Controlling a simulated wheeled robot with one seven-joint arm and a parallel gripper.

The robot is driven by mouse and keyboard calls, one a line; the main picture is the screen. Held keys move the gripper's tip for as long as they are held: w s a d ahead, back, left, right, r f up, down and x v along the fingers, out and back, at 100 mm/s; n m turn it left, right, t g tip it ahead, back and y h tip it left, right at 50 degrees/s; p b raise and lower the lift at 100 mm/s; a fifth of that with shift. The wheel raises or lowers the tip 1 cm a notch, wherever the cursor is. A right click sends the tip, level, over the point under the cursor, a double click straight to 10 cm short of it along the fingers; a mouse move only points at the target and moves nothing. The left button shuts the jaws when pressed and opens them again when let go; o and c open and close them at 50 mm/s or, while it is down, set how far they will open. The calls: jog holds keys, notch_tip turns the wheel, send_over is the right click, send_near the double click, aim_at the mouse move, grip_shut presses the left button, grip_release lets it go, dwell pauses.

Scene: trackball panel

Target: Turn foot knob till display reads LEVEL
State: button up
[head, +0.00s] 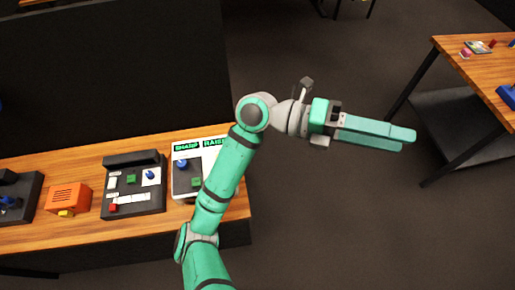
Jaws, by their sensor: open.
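A white panel (178,193) lies at the right end of the long wooden table. Its display (213,143) shows green letters starting "RAIS", with the rest hidden by my arm. A second display (187,146) beside it appears to read "SHARP". A blue knob (182,164) and a green piece (196,182) sit on a dark part of the panel. I cannot tell which part is the foot knob; my arm covers the panel's right side. My gripper (408,140) is open and empty, out over the floor to the right of the table, apart from the panel.
A black control box (148,203), an orange box (68,198) and another dark device (28,190) stand left on the table (95,228). A dark partition (110,80) rises behind. Another wooden table (470,75) stands at the right. Floor between is clear.

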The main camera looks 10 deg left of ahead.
jog(key=w+a+f+n+t+y, duration=0.2)
jog(key=w+a+f+y, duration=0.25)
jog(key=a+f, duration=0.25)
jog(key=w+a+f+n+t+y, duration=0.1)
jog(key=w+a+f+t+y, duration=0.15)
jog(key=a+f+y, duration=0.35)
jog(key=w+a+f+n+y, duration=0.15)
jog(key=a+y, duration=0.25)
jog(key=a, duration=0.8)
jog(key=a+f+n+y, duration=0.2)
jog(key=a+y, duration=0.2)
jog(key=a, duration=0.7)
notch_tip(320, 180, down, 11)
jog(key=shift+w+r, duration=0.15)
grip_shut()
